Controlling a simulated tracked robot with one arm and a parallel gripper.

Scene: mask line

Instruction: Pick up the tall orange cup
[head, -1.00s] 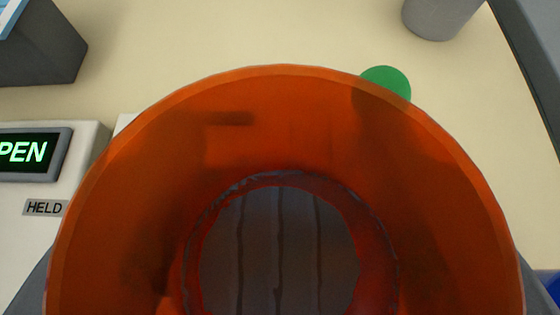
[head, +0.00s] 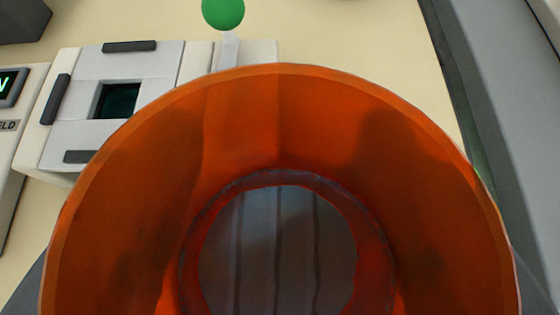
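The tall orange cup (head: 290,110) fills the lower middle of the head view. I look into its open mouth, down to a grey, dark-lined round area at the bottom. My gripper (head: 280,290) appears shut on the cup; only grey parts of it show at the lower left and lower right edges, beside the cup. The cup keeps its place in the view while the background shifts, so it moves with my gripper. The finger contact and the cup's lower outside are hidden.
On the cream surface (head: 340,40) stands a white device (head: 70,145) with a dark square window, left of the cup. A green ball (head: 222,10) on a pale stem is beyond the cup. A grey rail (head: 500,110) runs along the right. A dark block (head: 20,18) is at top left.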

